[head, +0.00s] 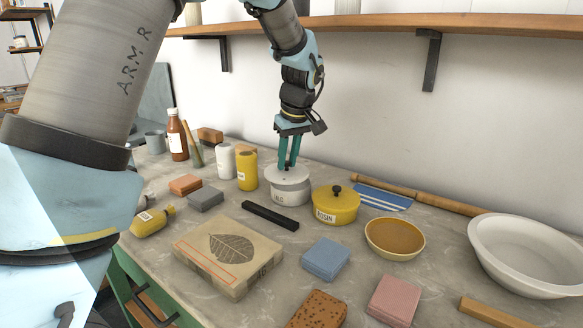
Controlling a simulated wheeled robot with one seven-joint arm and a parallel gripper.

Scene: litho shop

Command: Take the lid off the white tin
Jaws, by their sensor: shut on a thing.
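The white tin (290,196) stands on the stone-topped table, left of a yellow tin. Its light grey lid (287,174) is on top of it or very close above it; I cannot tell whether there is a gap. My gripper (288,166) points straight down over the middle of the lid. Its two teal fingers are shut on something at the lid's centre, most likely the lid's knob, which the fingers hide.
A yellow rosin tin (335,205) with a black knob stands close on the right. White (225,161) and yellow (247,170) cylinders stand on the left. A black bar (270,215) lies in front. A shelf (400,24) runs along the wall above. A white basin (530,252) sits far right.

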